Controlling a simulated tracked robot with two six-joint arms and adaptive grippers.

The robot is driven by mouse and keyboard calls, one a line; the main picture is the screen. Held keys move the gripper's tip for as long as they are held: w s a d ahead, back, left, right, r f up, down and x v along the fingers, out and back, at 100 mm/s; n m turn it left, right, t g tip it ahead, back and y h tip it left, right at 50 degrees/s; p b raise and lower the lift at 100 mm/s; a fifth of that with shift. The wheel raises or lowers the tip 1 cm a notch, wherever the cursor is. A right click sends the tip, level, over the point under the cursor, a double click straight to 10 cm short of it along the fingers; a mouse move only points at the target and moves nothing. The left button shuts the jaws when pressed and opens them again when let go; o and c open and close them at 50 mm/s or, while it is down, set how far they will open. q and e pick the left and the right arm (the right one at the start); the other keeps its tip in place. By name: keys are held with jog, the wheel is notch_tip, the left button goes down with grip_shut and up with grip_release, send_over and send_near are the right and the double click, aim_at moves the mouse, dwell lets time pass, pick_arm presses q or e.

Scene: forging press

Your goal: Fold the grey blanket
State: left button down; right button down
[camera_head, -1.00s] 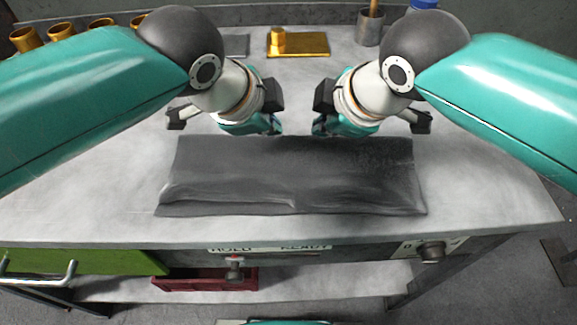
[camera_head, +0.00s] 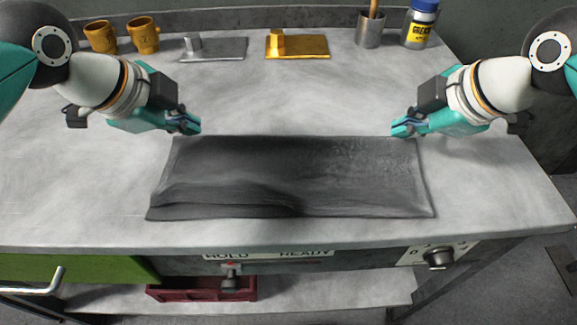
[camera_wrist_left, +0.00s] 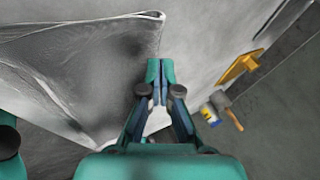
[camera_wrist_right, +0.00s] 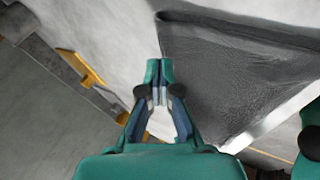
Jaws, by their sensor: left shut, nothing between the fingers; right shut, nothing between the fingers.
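The grey blanket (camera_head: 290,178) lies on the pale worktop as a wide dark rectangle. Its front edge looks layered, with a crease and a raised ridge at the front left. My left gripper (camera_head: 192,125) is shut and empty just beyond the blanket's far left corner. In the left wrist view the closed fingers (camera_wrist_left: 159,68) are beside the blanket's edge (camera_wrist_left: 90,60). My right gripper (camera_head: 402,129) is shut and empty at the far right corner. In the right wrist view its closed fingertips (camera_wrist_right: 159,68) are close to the blanket's corner (camera_wrist_right: 225,75); contact is unclear.
Along the back stand gold cups (camera_head: 143,36), a grey plate with a knob (camera_head: 213,48), a gold plate (camera_head: 297,45), a metal pot (camera_head: 370,30) and a grease tin (camera_head: 419,28). A red crate (camera_head: 200,290) sits on the shelf below. The worktop (camera_head: 490,190) beside the blanket is clear.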

aim_at(201, 143)
pick_arm(q)
jog(key=shift+a, duration=0.2)
pick_arm(e)
jog(key=shift+d, duration=0.2)
